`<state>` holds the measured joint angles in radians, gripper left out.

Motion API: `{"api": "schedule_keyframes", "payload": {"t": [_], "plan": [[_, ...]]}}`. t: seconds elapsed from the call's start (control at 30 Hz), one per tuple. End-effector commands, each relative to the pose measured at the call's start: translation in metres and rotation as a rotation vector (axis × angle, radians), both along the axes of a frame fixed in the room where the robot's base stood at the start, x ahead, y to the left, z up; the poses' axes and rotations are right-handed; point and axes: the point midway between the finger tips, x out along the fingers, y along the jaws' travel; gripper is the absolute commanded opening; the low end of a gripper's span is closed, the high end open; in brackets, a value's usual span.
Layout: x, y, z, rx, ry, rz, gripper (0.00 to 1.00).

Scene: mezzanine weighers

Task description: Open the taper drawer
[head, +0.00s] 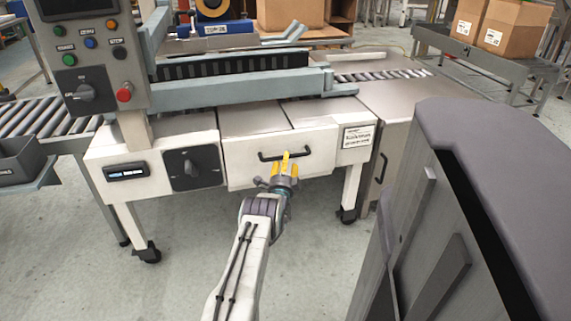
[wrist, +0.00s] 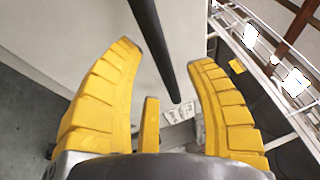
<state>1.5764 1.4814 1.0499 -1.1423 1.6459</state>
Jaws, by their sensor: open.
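The drawer (head: 240,168) is a pale front panel in the white bench machine, with a black bar handle (head: 265,155) across it. Its front looks flush with the panels beside it, so it appears shut. My gripper (head: 285,160) is at the handle, in front of the drawer. In the wrist view, the yellow fingers of my gripper (wrist: 166,56) are spread open. The black handle bar (wrist: 155,45) runs between them, with a visible gap on each side. The fingers hide part of the handle in the head view.
A dark rotary switch (head: 190,168) is left of the drawer and a label (head: 357,138) right of it. A control panel with a red button (head: 124,95) stands at upper left. A large grey-purple cabinet (head: 490,140) fills the right foreground. Open floor lies left of my arm.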

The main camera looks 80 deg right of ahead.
Motion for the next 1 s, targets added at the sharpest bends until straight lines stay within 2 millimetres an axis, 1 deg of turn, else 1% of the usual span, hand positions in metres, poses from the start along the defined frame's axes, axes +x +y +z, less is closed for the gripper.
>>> {"api": "schedule_keyframes", "payload": {"t": [0.1,0.33,0.8,0.83,1.0], "plan": [[0.000,-0.010,0.000,-0.003,0.000,0.001,0.50],[0.000,-0.021,0.003,-0.001,0.001,0.000,0.50],[0.000,-0.025,0.005,0.001,0.001,0.000,0.50],[0.000,-0.025,0.005,0.001,0.001,0.000,0.53],[0.000,-0.025,0.005,0.001,0.001,0.000,0.38]]}}
